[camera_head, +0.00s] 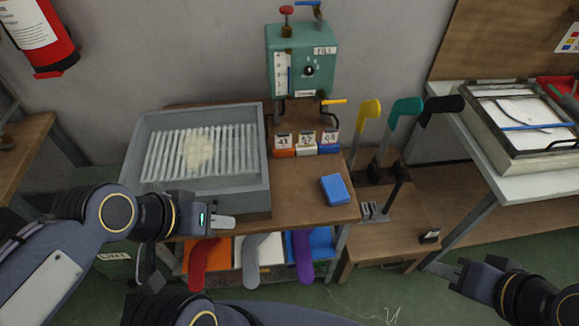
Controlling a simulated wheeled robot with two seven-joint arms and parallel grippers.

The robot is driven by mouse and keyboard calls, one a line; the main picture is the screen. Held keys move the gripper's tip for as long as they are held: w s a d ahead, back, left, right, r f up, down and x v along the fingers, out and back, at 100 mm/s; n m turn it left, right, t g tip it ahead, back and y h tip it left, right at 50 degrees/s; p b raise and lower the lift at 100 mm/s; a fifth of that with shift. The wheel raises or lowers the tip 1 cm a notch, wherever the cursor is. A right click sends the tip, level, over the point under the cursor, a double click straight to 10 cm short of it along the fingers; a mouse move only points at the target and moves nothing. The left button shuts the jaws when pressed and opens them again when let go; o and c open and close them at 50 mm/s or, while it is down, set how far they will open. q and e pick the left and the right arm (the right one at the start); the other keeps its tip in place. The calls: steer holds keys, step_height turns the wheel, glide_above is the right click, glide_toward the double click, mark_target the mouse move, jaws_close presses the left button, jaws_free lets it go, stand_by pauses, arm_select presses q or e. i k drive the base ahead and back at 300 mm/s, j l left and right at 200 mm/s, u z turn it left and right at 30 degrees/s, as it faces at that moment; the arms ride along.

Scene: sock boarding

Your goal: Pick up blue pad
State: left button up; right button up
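The blue pad (335,190) is a small bright blue block. It lies flat and slightly turned on the right part of the wooden bench top (290,212), near its front right corner. My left gripper (232,222) is at the bench's front edge, left of the pad and apart from it. It is seen side-on, so the gap between its fingers does not show. My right gripper (447,268) is low at the right, well away from the pad. Its fingers look apart, with nothing between them.
A grey ribbed tray (262,130) stands left of the pad. A green machine (300,58) and small labelled boxes (307,142) are behind it. Yellow, teal and black sock forms (403,112) stand to the right. Red, grey and purple socks (302,258) hang below the bench front.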

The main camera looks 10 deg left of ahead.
mark_target(335, 193)
steer(key=j+z, duration=0.35)
steer(key=z, duration=0.15)
steer(key=j+z, duration=0.45)
steer(key=z, duration=0.6)
